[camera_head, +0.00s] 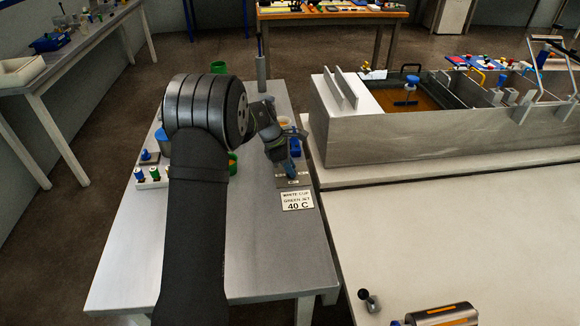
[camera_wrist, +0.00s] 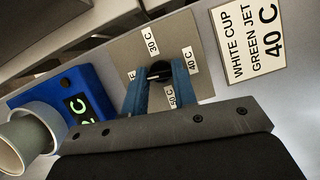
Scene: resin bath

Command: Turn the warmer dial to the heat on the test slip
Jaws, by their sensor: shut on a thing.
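The warmer dial (camera_wrist: 160,70) is a small black knob on a grey-brown plate (camera_wrist: 122,50), with white labels around it. Labels 30 C (camera_wrist: 151,41), 40 C (camera_wrist: 196,60) and 50 C are readable; one at the left is mostly hidden by a finger. My gripper (camera_wrist: 161,78) has its two blue fingers shut on the knob from either side; it also shows in the head view (camera_head: 291,170). I cannot tell for sure which label the knob points at. The test slip (camera_wrist: 250,40) reads WHITE CUP, GREEN JET, 40 C; it also lies in front of the plate in the head view (camera_head: 298,201).
A steel bath (camera_head: 400,140) stands right of the table. The table front (camera_head: 240,265) is clear.

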